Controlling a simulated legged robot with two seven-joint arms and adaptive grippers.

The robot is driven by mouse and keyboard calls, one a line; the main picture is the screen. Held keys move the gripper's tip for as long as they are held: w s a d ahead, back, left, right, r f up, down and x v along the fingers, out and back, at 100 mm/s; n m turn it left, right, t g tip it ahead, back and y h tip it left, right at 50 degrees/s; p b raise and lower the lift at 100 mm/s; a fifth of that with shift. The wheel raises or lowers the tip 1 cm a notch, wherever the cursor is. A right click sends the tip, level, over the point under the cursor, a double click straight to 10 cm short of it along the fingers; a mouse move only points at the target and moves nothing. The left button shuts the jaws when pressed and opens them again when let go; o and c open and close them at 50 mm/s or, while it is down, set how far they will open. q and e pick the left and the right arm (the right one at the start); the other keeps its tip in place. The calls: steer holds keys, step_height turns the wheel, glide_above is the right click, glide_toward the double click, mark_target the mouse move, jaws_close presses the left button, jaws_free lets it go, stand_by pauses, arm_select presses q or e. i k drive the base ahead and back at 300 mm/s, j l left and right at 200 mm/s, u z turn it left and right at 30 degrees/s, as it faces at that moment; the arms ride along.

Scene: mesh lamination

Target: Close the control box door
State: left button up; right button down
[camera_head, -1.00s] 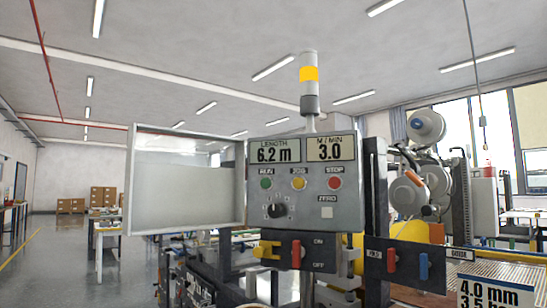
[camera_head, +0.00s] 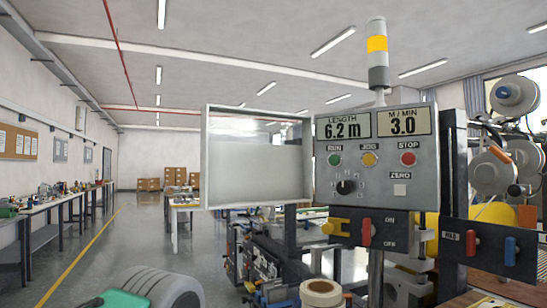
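The control box (camera_head: 376,160) is a grey panel with two displays, green, yellow and red buttons, and a black knob. Its door (camera_head: 255,170) is a pale framed panel standing open, swung out to the left of the box, with its hinge side against the box's left edge. Neither of my grippers can be made out in this view. A grey ribbed rounded part (camera_head: 160,288) with a green piece shows at the lower left edge; I cannot tell what it is.
A switch panel with a yellow lever (camera_head: 338,227) and red handle sits under the box. A white roll (camera_head: 322,292) lies below. Grey and white round machine parts (camera_head: 515,95) stand at right. Workbenches (camera_head: 65,205) line the left wall, with open floor in between.

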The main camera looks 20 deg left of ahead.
mark_target(234, 175)
steer(key=i+j+z, duration=0.1)
steer(key=z, duration=0.4)
steer(key=j+z, duration=0.45)
steer(key=i+j+z, duration=0.1)
steer(key=z, duration=0.4)
steer(key=j+z, duration=0.1)
steer(key=j, duration=0.4)
steer(key=k+j+z, duration=0.1)
steer(key=j, duration=0.4)
steer(key=j+z, duration=0.1)
steer(key=j, duration=0.35)
steer(key=k+j+z, duration=0.15)
steer(key=j, duration=0.35)
steer(key=k+j+z, duration=0.1)
steer(key=j, duration=0.35)
steer(key=k+j+z, duration=0.1)
steer(key=j, duration=0.4)
steer(key=k+j, duration=0.1)
steer(key=j, duration=0.25)
steer(key=k+j, duration=0.1)
steer(key=j, duration=0.25)
steer(key=k+z, duration=0.1)
steer(key=k, duration=0.25)
